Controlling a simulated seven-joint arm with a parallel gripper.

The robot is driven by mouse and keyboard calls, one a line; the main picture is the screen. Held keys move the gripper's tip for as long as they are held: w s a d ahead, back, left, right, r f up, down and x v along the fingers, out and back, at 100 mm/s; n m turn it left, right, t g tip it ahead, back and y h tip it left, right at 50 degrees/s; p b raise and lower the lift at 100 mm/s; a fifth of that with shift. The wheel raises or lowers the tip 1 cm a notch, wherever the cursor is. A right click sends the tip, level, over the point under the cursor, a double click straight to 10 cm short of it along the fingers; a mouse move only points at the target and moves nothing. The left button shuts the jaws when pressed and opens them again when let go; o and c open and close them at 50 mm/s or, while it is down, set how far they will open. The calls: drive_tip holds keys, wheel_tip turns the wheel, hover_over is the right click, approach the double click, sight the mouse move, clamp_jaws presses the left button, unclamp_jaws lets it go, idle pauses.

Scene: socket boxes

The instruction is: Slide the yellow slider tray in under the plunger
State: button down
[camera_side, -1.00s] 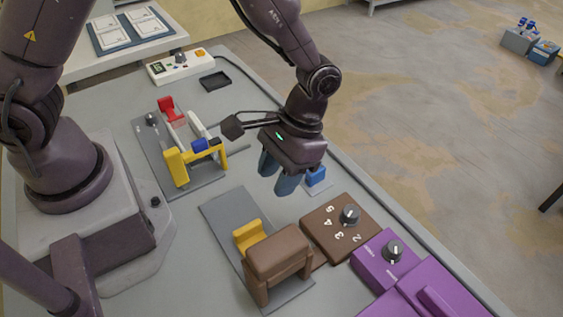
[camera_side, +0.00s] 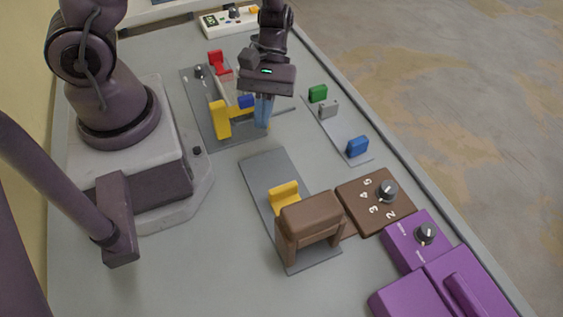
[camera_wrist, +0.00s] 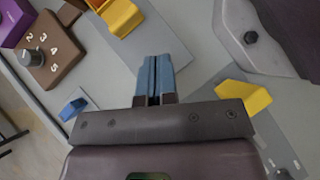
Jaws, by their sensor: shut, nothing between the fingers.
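A yellow slider block (camera_side: 284,195), likely the slider tray, sits on a grey base plate (camera_side: 262,170), just outside a brown arch (camera_side: 312,220). I cannot make out a plunger by itself; the inside of the arch is hidden. In the wrist view the yellow block (camera_wrist: 122,17) is at the top. My gripper (camera_side: 263,112) is shut and empty, pointing down beside a yellow frame (camera_side: 220,118) with a blue piece, well behind the slider. In the wrist view my fingertips (camera_wrist: 154,60) are together, apart from the slider.
A brown dial box (camera_side: 375,200) and purple boxes (camera_side: 415,243) stand right of the arch. A plate with green (camera_side: 318,93), grey (camera_side: 328,108) and blue (camera_side: 358,146) blocks lies to the right. Bare table lies between that plate and the slider's base plate.

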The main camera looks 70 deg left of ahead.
drive_tip(key=s+n+t+h, duration=0.1)
drive_tip(key=n+t+h, duration=0.1)
drive_tip(key=n, duration=0.1)
drive_tip(key=n+t, duration=0.3)
approach(287, 200)
drive_tip(key=x, duration=0.4)
drive_tip(key=shift+f, duration=0.1)
drive_tip(key=shift+d, duration=2.15)
